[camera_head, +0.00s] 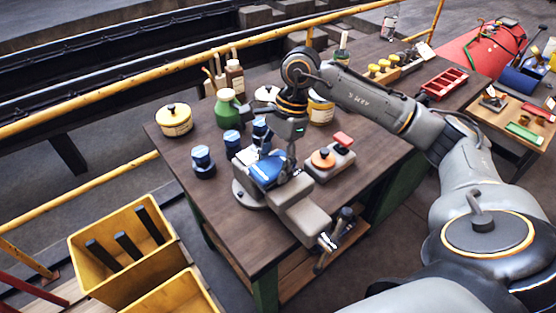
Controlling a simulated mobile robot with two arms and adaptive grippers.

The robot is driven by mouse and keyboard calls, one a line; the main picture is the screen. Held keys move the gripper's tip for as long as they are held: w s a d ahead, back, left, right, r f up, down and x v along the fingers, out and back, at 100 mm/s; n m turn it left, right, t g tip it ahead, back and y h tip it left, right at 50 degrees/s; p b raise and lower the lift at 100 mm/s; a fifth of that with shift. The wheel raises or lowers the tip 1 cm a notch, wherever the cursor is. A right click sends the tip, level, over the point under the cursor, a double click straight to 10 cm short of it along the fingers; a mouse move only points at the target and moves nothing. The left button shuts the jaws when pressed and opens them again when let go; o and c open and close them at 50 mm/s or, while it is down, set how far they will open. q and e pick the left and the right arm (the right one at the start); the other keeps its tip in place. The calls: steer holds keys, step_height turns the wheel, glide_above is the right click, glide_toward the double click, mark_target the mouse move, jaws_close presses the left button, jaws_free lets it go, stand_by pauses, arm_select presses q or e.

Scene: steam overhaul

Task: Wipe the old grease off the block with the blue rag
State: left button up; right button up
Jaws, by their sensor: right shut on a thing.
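My right gripper (289,158) comes in from the right and points down over the wooden workbench (225,225). It is shut on a blue rag (267,171), which lies bunched over a grey vise-like fixture (296,203) on a round base. The rag and my gripper hide much of the top of the fixture. I cannot clearly tell the block from the fixture, and no grease can be made out. My left gripper is not in view.
A grey box with an orange knob (323,158) stands close right. Yellow crates (131,259) and a yellow rail (150,82) flank the bench.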

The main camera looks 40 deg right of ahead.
steer(key=shift+a+p+v, duration=0.1)
steer(key=shift+p+v, duration=0.8)
steer(key=shift+v, duration=0.9)
steer(key=shift+a+p+v, duration=0.15)
steer(key=shift+p+v, duration=0.7)
steer(key=shift+v, duration=0.95)
